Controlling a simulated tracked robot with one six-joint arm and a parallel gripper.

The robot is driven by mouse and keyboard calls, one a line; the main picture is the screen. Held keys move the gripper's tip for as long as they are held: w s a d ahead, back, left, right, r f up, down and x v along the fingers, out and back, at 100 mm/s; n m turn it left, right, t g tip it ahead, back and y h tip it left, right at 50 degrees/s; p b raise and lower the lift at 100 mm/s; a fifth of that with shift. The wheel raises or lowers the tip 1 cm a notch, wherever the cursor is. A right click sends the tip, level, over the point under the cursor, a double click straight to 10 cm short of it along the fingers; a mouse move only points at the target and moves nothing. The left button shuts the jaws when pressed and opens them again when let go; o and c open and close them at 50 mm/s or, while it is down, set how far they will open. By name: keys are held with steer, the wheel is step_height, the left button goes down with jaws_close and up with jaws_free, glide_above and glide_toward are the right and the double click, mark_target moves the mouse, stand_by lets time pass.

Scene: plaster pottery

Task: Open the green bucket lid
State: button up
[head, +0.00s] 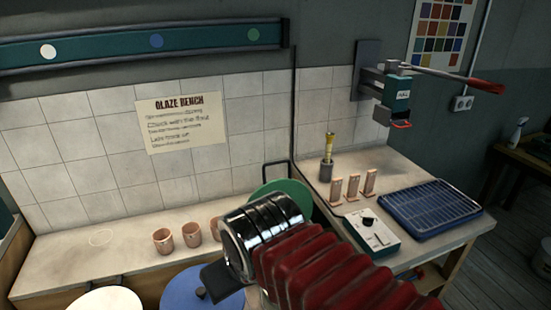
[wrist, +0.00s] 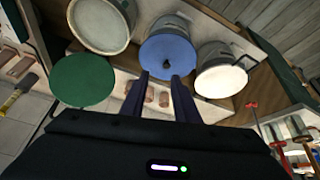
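The green lid (head: 288,188) shows in the head view behind my wrist, tilted up at the back of the bench and partly hidden. In the wrist view the green lid (wrist: 84,80) is a full disc beside an uncovered bucket (wrist: 100,24) with a pale interior. The lid is clear of that bucket's mouth; any hinge between them is not clear. My gripper (wrist: 159,75) is open and empty, its two dark fingers apart below the blue lid (wrist: 172,56) in the picture. In the head view one dark finger shows over the blue lid (head: 195,292).
A white-lidded bucket (wrist: 222,78) stands beside the blue one. Several clay cups (head: 192,234) stand on the bench along the tiled wall. Right of my arm are a control box (head: 372,232), a blue rack tray (head: 430,207) and a wall-mounted lever press (head: 396,92).

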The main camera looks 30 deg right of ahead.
steer(key=w+d+r+n+g+h, duration=0.2)
steer(key=w+d+n+g+h, duration=0.25)
steer(key=w+d, duration=0.45)
steer(key=n+g+h, duration=0.5)
steer(key=n+h, duration=0.5)
steer(key=h, duration=0.3)
glide_toward(286, 161)
steer(key=shift+w+a, duration=0.8)
steer(key=shift+a, duration=0.65)
steer(key=shift+y, duration=0.25)
steer(key=shift+d, duration=0.1)
steer(key=x, duration=1.3)
steer(key=shift+s+d, duration=0.2)
steer(key=shift+d, duration=0.1)
jaws_close()
